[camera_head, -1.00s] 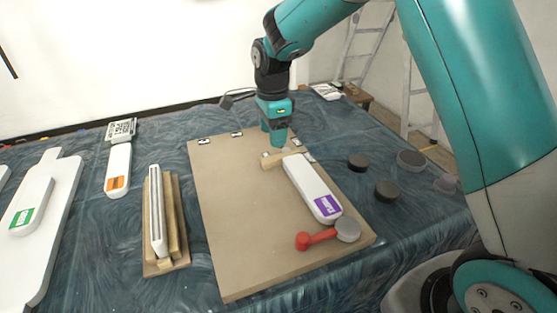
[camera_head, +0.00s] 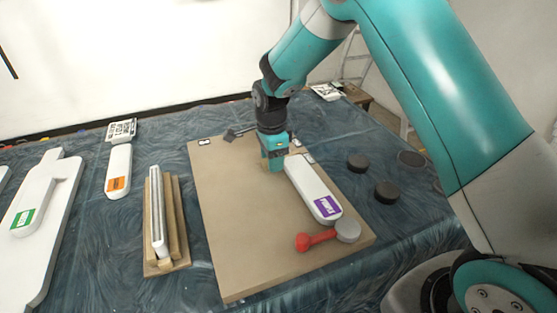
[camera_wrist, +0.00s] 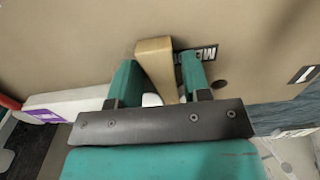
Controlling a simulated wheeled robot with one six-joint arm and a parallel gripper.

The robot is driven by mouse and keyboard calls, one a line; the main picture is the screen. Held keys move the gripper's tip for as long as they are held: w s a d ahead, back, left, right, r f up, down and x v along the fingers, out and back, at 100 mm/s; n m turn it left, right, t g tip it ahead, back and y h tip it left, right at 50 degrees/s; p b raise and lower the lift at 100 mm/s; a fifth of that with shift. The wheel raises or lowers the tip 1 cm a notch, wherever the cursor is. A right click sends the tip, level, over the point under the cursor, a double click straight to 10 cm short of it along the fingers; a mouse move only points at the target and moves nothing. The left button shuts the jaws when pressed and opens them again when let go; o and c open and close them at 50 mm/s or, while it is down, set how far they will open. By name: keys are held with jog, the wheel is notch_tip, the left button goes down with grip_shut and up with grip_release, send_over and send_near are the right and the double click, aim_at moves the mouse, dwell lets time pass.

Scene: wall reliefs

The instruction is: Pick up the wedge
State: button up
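The wedge (camera_wrist: 157,62) is a tan wooden block that tapers in the wrist view. It lies on the brown board between the two teal fingers of my gripper (camera_wrist: 158,68). The fingers are open, one on each side of it, with a gap visible on the right. Whether the left finger touches it I cannot tell. In the head view my gripper (camera_head: 274,166) points down over the upper part of the board and hides nearly all of the wedge.
The brown board (camera_head: 230,230) also bears a white block with a purple label (camera_head: 312,188), a red piece (camera_head: 315,239) and a grey disc (camera_head: 348,230). Dark discs (camera_head: 386,191) lie to the right. A wooden holder (camera_head: 175,225) with a white bar stands left.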

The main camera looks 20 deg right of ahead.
jog(key=c, duration=0.6)
notch_tip(320, 180, up, 20)
jog(key=shift+r, duration=0.1)
jog(key=o, duration=0.3)
grip_shut()
jog(key=shift+a+p, duration=0.15)
jog(key=shift+p, duration=0.2)
